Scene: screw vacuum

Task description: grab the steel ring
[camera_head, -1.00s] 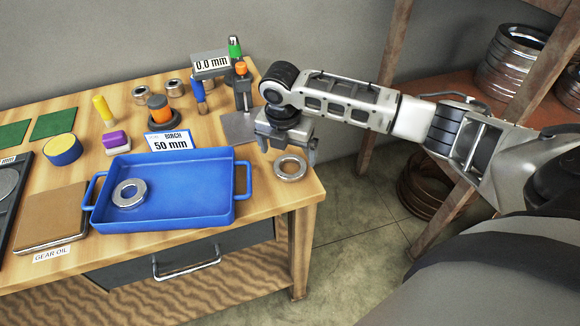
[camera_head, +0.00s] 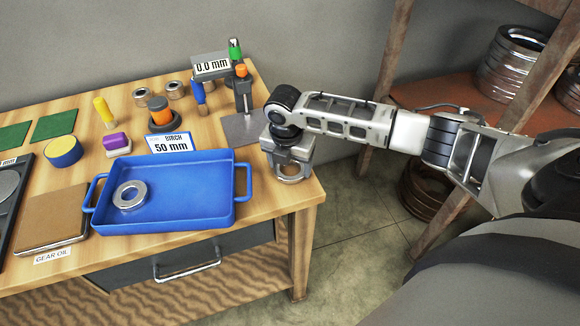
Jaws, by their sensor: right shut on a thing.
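A steel ring (camera_head: 290,178) lies at the right end of the wooden table. My right gripper (camera_head: 289,172) is directly over it, pointing down, with its fingers shut on the ring at table level. The gripper hides part of the ring. A second steel ring (camera_head: 130,195) lies flat inside the blue tray (camera_head: 205,217), near its left end. My left gripper does not show.
A gauge stand (camera_head: 243,127) with a 0.0 mm display (camera_head: 212,67) stands just behind and left of my right gripper. A 50 mm card (camera_head: 168,143) stands behind the tray. The table's right edge (camera_head: 316,192) is close to the gripper. A shelf (camera_head: 445,85) holding rings stands at the right.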

